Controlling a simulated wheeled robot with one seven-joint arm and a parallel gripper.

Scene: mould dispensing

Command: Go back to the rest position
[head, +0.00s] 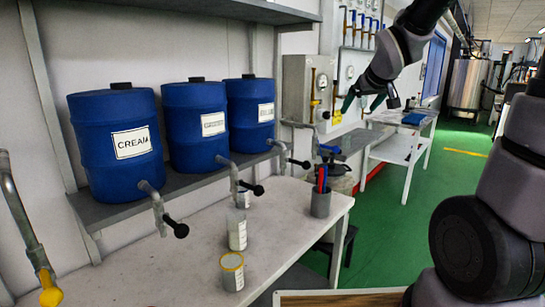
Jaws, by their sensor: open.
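My gripper (363,106) hangs at the upper right of the head view. Its greenish fingers are spread apart, and I see nothing between them. It is up in the air, right of the shelf and in front of the wall panel. My arm comes down to it from the top edge.
Three blue drums, one labelled CREAM (120,175), stand on a grey shelf (125,212) with taps. Below, a white table (290,225) holds a yellow-rimmed cup (232,278), a white container (237,235) and a grey holder (320,204). Green floor (385,260) lies open to the right.

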